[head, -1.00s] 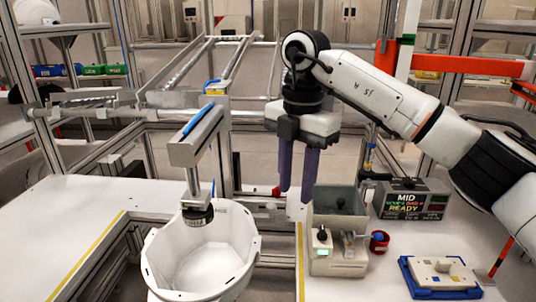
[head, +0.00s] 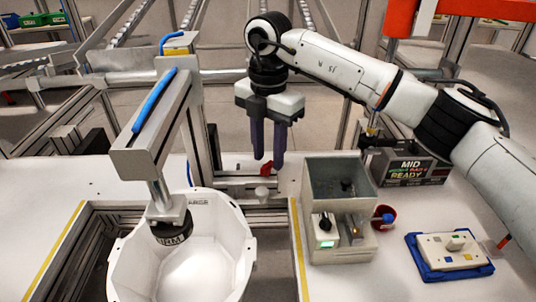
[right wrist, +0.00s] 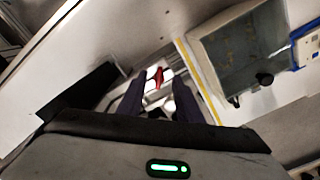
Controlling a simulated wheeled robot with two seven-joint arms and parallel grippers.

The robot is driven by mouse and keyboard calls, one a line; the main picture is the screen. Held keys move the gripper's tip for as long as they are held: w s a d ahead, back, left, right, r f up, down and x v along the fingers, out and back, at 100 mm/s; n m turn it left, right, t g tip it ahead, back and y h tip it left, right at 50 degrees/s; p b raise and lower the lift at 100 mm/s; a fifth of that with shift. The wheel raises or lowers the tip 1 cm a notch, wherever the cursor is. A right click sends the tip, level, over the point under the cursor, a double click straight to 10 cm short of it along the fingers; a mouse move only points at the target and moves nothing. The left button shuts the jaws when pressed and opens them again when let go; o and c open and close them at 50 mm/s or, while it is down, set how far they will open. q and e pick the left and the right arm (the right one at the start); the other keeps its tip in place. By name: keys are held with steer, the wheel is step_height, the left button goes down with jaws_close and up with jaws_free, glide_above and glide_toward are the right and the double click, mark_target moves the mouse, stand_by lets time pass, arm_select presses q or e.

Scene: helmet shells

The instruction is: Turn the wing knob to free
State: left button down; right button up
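A small red wing-shaped knob (head: 266,169) sits low on the metal frame, between the white helmet shell (head: 210,262) and the grey box. In the right wrist view the red knob (right wrist: 157,77) shows in the gap between the two fingers, above a pale fitting. My right gripper (head: 268,161) points down with its dark fingers apart and nothing held between them. Its tips are close to the knob in the head view; whether they touch it I cannot tell. The same gripper (right wrist: 160,85) frames the knob in the wrist view. My left gripper is not in view.
A clamp arm with a blue handle (head: 154,100) reaches over the shell. To the right stand a grey box (head: 340,180), a red cup (head: 382,216), a display box (head: 408,166) and a blue tray (head: 432,272). The white table at the left is clear.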

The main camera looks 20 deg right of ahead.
steer(key=shift+f, duration=0.85)
jaws_close()
